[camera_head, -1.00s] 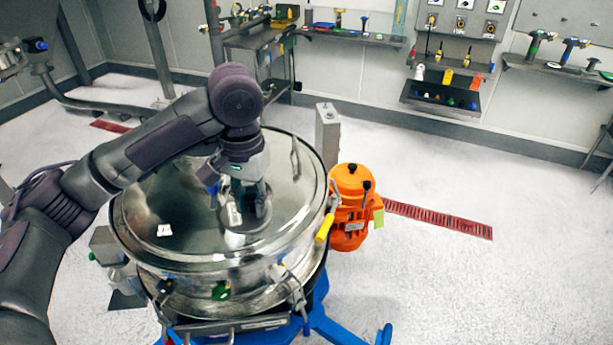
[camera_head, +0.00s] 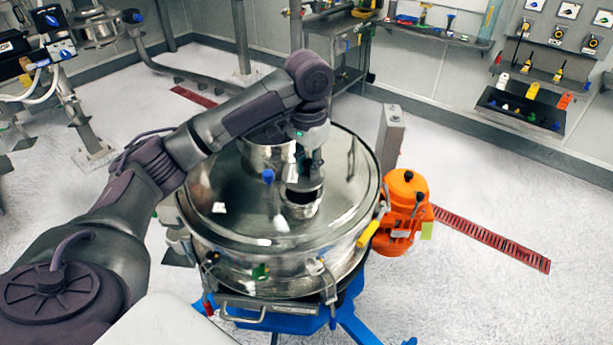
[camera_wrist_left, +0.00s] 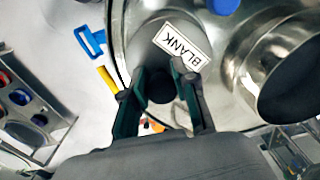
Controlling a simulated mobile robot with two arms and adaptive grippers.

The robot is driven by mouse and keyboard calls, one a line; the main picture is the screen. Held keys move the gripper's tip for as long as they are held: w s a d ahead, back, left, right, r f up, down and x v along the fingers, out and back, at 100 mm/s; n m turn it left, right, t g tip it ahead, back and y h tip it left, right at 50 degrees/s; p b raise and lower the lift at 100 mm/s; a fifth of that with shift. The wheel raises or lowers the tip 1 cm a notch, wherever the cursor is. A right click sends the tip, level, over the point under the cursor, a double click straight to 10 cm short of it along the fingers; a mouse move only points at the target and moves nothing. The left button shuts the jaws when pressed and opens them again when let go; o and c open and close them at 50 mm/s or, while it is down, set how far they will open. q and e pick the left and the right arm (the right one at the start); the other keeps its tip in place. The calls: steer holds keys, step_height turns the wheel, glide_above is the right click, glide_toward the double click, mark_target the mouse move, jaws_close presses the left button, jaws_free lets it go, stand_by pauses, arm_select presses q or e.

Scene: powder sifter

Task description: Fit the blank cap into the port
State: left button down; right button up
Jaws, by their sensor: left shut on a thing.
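The blank cap (camera_wrist_left: 183,42) is a grey metal disc with a white BLANK label and a dark knob. My left gripper (camera_wrist_left: 160,84) is shut on that knob. In the head view my left gripper (camera_head: 307,166) points down over the round steel lid and holds the cap (camera_head: 303,184). The port (camera_head: 301,210) is a short shiny ring on the lid, with a dark opening just below the cap. The cap appears above the ring and apart from it; exact alignment is unclear. In the wrist view the cap hides what lies beneath it. My right gripper is not in view.
A taller steel cylinder (camera_head: 266,154) stands on the lid (camera_head: 235,228) close to the left of the gripper; it also shows in the wrist view (camera_wrist_left: 240,62). A yellow handle (camera_head: 368,233) and an orange motor (camera_head: 405,205) are at the right. A wall rack is farther back.

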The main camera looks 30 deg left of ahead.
mark_target(306, 175)
arm_select(q)
steer(key=shift+a+f, duration=0.1)
steer(key=shift+a, duration=0.15)
steer(key=shift+f+p, duration=0.3)
step_height(306, 175, down, 2)
steer(key=shift+f+p, duration=0.2)
steer(key=shift+p, duration=0.45)
steer(key=shift+f, duration=0.55)
steer(key=shift+f, duration=0.1)
steer(key=c, duration=0.9)
jaws_free()
